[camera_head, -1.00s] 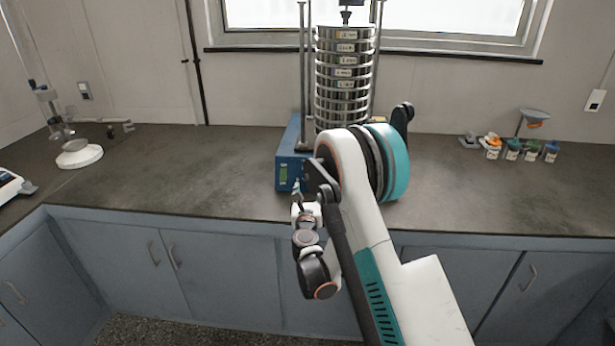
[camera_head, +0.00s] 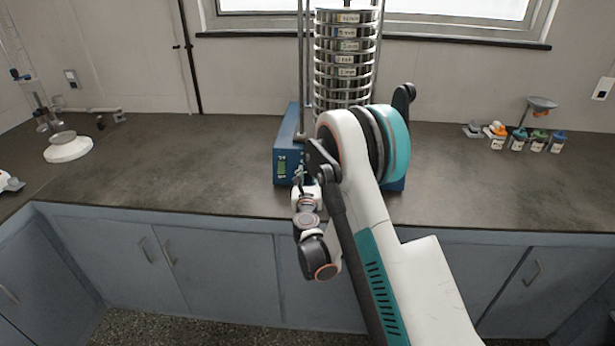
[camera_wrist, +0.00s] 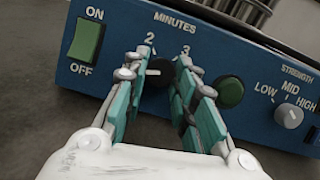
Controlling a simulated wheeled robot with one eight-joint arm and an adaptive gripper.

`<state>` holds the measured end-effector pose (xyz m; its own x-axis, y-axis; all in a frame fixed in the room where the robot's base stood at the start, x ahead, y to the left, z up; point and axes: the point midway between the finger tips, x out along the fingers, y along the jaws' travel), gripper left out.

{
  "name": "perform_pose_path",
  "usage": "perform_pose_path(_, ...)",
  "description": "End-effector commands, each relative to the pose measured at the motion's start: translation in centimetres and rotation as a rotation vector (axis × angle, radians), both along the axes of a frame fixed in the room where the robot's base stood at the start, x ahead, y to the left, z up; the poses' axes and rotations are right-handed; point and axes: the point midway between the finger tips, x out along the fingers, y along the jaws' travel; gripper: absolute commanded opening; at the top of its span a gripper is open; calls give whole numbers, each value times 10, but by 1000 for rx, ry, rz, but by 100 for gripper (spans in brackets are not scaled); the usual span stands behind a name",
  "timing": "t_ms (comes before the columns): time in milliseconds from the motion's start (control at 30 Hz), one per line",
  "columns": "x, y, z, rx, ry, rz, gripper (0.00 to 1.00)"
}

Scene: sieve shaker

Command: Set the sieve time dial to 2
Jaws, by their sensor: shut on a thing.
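The blue sieve shaker (camera_head: 287,145) stands on the counter with its control panel facing me. In the wrist view the panel (camera_wrist: 255,72) fills the upper part. The time dial (camera_wrist: 161,67) sits under the word MINUTES, with the marks 2 and 3 showing above it. My gripper (camera_wrist: 164,64) is shut on the dial, one teal finger on each side. The fingers hide much of the dial and its other marks, so I cannot tell its exact setting. In the head view my gripper (camera_head: 299,178) is small at the panel's front.
The green ON/OFF switch (camera_wrist: 87,40) is left of the dial. A round green button (camera_wrist: 230,91) is close to the right finger, and the strength knob (camera_wrist: 289,115) is farther right. A steel sieve stack (camera_head: 343,60) rises above the shaker.

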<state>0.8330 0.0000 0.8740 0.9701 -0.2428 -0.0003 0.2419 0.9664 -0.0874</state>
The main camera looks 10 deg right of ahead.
Motion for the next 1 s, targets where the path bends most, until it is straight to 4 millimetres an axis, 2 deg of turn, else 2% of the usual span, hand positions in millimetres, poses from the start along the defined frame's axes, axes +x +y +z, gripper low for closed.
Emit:
perform_pose_path(267,0,1,0,41,-14,-15,1)
perform_pose_path(433,1,2,0,124,-40,-47,1)
perform_pose_path(1000,2,7,1,590,-192,-226,1)
